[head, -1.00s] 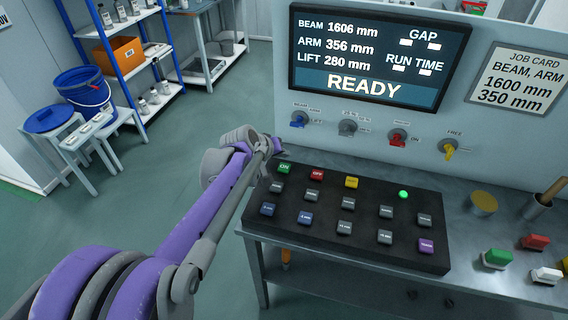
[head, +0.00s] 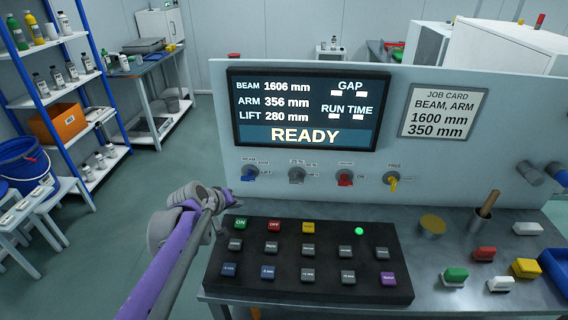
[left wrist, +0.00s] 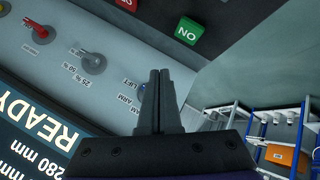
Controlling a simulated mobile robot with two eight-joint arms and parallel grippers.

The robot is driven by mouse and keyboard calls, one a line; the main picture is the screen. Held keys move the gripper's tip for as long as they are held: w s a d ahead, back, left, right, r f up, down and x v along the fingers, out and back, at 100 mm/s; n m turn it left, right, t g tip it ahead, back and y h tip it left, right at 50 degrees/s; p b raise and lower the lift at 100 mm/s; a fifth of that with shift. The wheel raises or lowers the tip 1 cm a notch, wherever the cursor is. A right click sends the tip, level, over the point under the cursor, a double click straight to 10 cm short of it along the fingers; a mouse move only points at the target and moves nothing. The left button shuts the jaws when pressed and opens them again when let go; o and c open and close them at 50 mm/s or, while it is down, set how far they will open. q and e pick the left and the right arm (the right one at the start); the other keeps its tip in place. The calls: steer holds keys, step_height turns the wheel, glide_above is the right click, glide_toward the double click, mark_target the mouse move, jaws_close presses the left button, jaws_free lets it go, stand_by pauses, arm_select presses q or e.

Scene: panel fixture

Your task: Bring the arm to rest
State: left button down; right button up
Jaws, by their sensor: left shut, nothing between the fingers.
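My left arm comes in from the lower left in the head view. Its gripper (head: 222,200) is at the left end of the black button box, beside the green ON button (head: 239,224) and below the blue knob (head: 249,175). In the left wrist view the gripper (left wrist: 160,75) has its two dark fingers together, with nothing between them. The ON button (left wrist: 188,31) shows beyond the fingertips, apart from them. The display (head: 305,110) reads BEAM 1606, ARM 356, LIFT 280 mm and READY. The job card (head: 443,112) reads 1600 and 350 mm. My right gripper is not in view.
The button box (head: 310,295) sits on a metal bench (head: 425,270), with a lit green lamp (head: 359,231).

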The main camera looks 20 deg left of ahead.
arm_select(q)
steer(key=s+d+r+m+g+p, duration=0.15)
steer(key=s+d+m+p, duration=0.3)
steer(key=s+d, duration=0.95)
steer(key=s+f+m+g+p, duration=0.1)
steer(key=s+f+m+g, duration=0.1)
steer(key=s, duration=1.1)
steer(key=shift+s+d+f+m+y, duration=0.4)
steer(key=shift+f+m, duration=0.35)
steer(key=shift+f, duration=0.1)
